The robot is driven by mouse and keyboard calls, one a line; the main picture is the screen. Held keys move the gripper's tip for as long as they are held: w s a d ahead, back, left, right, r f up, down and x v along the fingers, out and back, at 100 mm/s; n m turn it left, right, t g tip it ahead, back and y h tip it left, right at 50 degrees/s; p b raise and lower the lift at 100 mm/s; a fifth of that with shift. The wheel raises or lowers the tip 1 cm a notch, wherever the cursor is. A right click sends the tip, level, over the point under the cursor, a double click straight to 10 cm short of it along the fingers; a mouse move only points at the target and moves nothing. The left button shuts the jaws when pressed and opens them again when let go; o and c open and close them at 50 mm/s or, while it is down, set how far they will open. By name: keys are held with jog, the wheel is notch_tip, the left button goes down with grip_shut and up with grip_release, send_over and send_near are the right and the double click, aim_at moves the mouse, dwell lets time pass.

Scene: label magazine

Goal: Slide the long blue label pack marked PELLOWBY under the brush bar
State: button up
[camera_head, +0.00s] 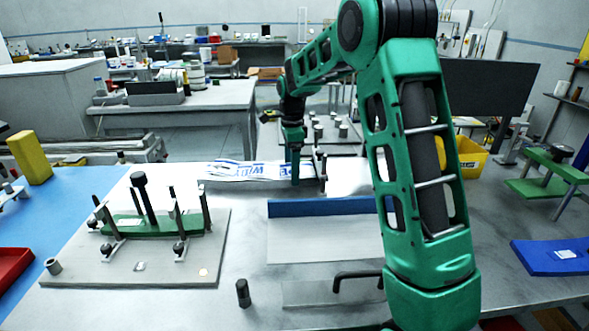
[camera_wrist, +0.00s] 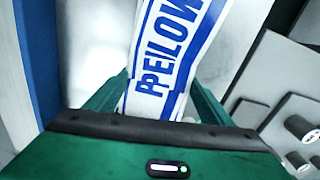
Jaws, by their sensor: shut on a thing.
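The PELLOWBY label pack is a long white strip with blue print. In the wrist view the pack (camera_wrist: 178,45) runs up between the green fingers, showing letters like "PELLOW"; its far end is out of frame. My gripper (camera_wrist: 158,85) is shut on it near its close end. In the head view the pack (camera_head: 232,171) lies along the far side of the bench. My gripper (camera_head: 295,179) points down at its right end, and the fingertips are small there. I cannot tell for certain which part is the brush bar.
A blue upright strip (camera_head: 318,207) edges a pale plate (camera_head: 320,242) nearer than the pack. A green fixture with black posts (camera_head: 150,222) stands on a grey board at left. A dark cylinder (camera_head: 243,293) stands in front. Grey blocks with pegs (camera_wrist: 298,128) lie right in the wrist view.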

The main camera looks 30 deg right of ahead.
aim_at(278, 172)
jog(key=shift+w+a, duration=0.3)
jog(key=shift+a, duration=0.35)
jog(key=shift+w+a, duration=0.25)
jog(key=shift+a, duration=0.45)
jog(key=shift+w+a, duration=0.3)
jog(key=shift+a, duration=0.35)
jog(key=o, duration=1.8)
jog(key=shift+r, duration=0.1)
